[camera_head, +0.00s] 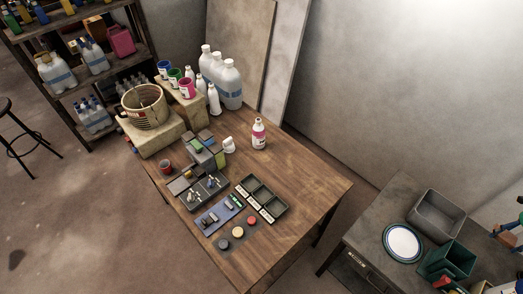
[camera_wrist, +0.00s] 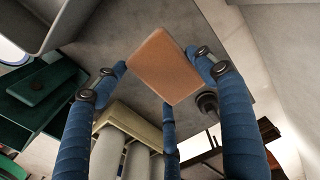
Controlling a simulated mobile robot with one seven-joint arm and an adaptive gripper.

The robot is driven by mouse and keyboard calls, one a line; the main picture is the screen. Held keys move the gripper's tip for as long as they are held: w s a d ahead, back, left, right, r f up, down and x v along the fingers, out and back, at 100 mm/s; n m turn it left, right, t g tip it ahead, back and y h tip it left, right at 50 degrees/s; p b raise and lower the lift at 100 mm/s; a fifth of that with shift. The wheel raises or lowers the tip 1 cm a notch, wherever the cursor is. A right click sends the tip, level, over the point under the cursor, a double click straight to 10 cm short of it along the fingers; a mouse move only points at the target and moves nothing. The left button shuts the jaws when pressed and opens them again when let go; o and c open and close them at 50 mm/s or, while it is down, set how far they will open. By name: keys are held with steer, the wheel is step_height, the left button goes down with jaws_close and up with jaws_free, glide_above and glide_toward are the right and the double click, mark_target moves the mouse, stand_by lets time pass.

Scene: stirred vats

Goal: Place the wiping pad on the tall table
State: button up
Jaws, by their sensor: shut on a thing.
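In the wrist view my gripper (camera_wrist: 158,68) has blue fingers, closed around a flat orange-brown block that looks like the wiping pad (camera_wrist: 167,66). The pad is held tilted between the fingertips, over a grey surface. In the head view a wooden table (camera_head: 310,195) fills the middle. A dark grey table (camera_head: 375,215) stands at the lower right. I cannot tell from these frames which of them is the tall one. The pad is not clearly visible in the head view.
The grey table bears a grey bin (camera_head: 440,217), a white plate (camera_head: 402,243) and a green bin (camera_head: 447,260). The wooden table holds a compartment tray (camera_head: 262,198), a pink-labelled bottle (camera_head: 259,133) and coloured discs; its right end is bare. A stool (camera_head: 25,135) stands far left.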

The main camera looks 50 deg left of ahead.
mark_target(505, 237)
step_height(505, 237, up, 11)
steer(key=s+a+n, duration=0.3)
steer(key=s+a, duration=0.1)
steer(key=a, duration=1)
steer(key=s+a+n, duration=0.2)
steer(key=s+a, duration=0.2)
steer(key=a, duration=1.1)
steer(key=s+a+n, duration=0.3)
steer(key=s+a, duration=0.2)
steer(key=a, duration=0.9)
steer(key=s+a+n, duration=0.5)
steer(key=s+a, duration=1.2)
steer(key=a, duration=0.1)
steer(key=s+a+n, duration=0.3)
steer(key=s+a, duration=0.2)
steer(key=s, duration=0.5)
steer(key=s+a+n, duration=0.2)
steer(key=s+a, duration=0.2)
steer(key=s, duration=0.5)
steer(key=shift+f+b, duration=0.3)
steer(key=shift+f, duration=2.25)
